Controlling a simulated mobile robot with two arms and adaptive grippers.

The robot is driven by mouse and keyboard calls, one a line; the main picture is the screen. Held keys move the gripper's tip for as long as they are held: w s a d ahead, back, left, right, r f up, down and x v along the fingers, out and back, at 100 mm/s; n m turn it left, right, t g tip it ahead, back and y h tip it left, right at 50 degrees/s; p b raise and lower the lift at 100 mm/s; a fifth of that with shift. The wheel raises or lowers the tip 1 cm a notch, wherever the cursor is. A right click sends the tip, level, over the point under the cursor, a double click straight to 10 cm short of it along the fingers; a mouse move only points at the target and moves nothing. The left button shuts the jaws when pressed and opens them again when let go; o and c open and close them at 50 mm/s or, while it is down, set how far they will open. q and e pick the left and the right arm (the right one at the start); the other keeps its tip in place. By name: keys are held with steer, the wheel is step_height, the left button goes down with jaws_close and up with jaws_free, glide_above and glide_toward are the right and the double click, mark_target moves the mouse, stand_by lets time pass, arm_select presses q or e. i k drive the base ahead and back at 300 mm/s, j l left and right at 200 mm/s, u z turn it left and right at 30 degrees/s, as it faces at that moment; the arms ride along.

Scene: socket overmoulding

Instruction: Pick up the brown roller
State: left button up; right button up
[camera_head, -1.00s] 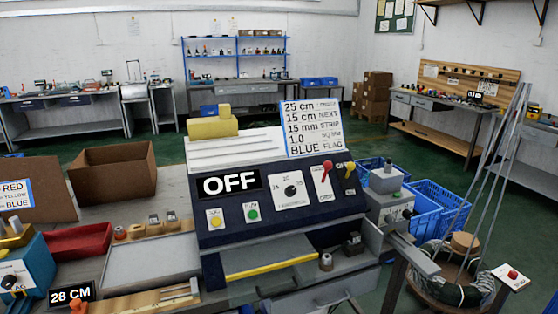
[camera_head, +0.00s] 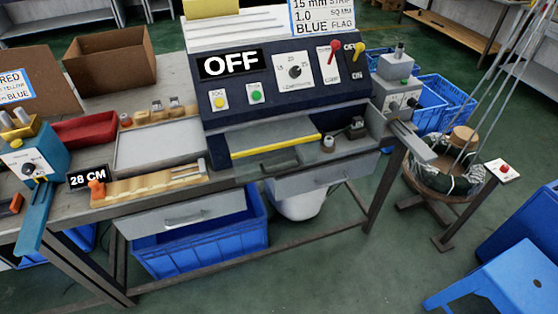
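A brown cylindrical piece (camera_head: 461,138) sits in the middle of a round reel stand (camera_head: 452,190) at the right; it looks like the brown roller, but I cannot be sure. Dark coiled material lies around it, and thin grey rods rise past it. A small grey-brown cylinder (camera_head: 328,142) also stands on the machine's front ledge, right of the yellow bar. Neither of my grippers is in view.
The machine (camera_head: 275,85) with its "OFF" display fills the bench's middle. A grey tray (camera_head: 140,148), red bin (camera_head: 85,130) and cardboard box (camera_head: 110,62) are left. Blue crates (camera_head: 440,98) stand behind the reel stand. A blue stool (camera_head: 500,280) is lower right; floor before the bench is clear.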

mark_target(328, 145)
steer(key=i+l, duration=0.25)
steer(key=l, duration=0.15)
steer(key=i+l+u, duration=0.25)
steer(key=l+u, duration=0.2)
steer(key=l, duration=0.15)
steer(key=i+l+u, duration=0.25)
steer(key=l+u, duration=0.2)
steer(key=l, duration=0.25)
steer(key=u, duration=0.3)
